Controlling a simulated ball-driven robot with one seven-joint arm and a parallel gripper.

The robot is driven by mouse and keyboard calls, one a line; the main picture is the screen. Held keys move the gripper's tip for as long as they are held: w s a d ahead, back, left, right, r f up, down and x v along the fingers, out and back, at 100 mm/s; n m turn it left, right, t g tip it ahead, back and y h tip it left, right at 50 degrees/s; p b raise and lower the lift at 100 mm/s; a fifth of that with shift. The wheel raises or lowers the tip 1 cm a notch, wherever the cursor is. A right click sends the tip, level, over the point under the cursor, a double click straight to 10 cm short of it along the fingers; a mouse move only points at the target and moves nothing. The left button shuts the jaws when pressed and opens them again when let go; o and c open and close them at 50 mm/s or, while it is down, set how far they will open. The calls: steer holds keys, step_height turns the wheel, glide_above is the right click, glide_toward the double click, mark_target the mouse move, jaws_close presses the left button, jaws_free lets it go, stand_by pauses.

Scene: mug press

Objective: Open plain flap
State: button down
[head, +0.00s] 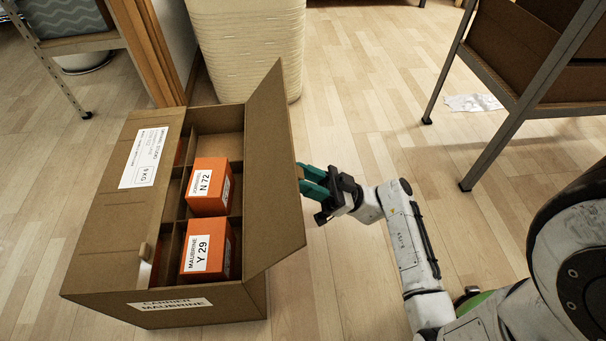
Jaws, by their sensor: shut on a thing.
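A brown cardboard box (207,311) stands on the floor at left centre. Its plain flap (274,180) is raised on the right side, steep and leaning outward a little. My gripper (304,178), with green fingers, is at the outer face of this flap, shut on a small tab there; the exact grip is partly hidden. The labelled flap (110,215) on the left lies flat over that side of the box. Inside the open side, divided compartments hold two orange boxes, N 72 (207,187) and Y 29 (208,253).
A cream ribbed bin (245,50) stands behind the box. A metal-framed shelf (500,140) is at upper right, with a white paper (473,103) on the floor by it. Another rack (75,45) is at upper left. The floor between box and shelf is clear.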

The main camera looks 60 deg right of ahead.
steer(key=shift+w+a+f, duration=0.15)
steer(key=shift+a+f, duration=0.05)
steer(key=shift+f, duration=0.15)
steer(key=c, duration=1.1)
jaws_free()
steer(key=o, duration=0.3)
steer(key=shift+r, duration=0.15)
steer(key=shift+o, duration=0.2)
steer(key=shift+d, duration=0.1)
steer(key=v, duration=1)
steer(key=shift+s+f+p, duration=0.25)
steer(key=shift+f+p, duration=0.05)
steer(key=shift+p, duration=0.1)
steer(key=shift+d, duration=0.1)
